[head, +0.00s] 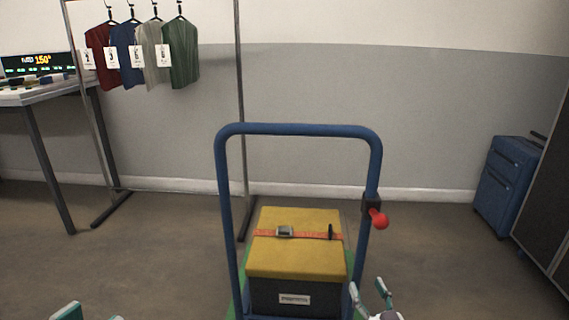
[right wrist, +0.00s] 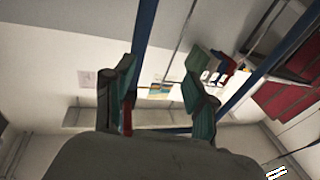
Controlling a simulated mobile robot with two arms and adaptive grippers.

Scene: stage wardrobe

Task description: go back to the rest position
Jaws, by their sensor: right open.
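My right gripper (head: 370,290) is open and empty at the bottom of the head view, beside the right post of the blue cart handle (head: 300,129). In the right wrist view its green-padded fingers (right wrist: 160,92) stand apart with nothing held between them. My left gripper (head: 90,314) shows only its fingertips at the bottom left edge; they are apart, and the rest is out of frame. A red knob (head: 378,218) sits on the handle's right post, above my right gripper and apart from it in the head view.
A yellow-lidded dark box (head: 295,256) with an orange strap stands on the cart. A rack (head: 240,100) with several hung garments stands behind left, near a table (head: 35,95). A blue suitcase (head: 505,185) and dark case (head: 550,200) stand right. Floor between is clear.

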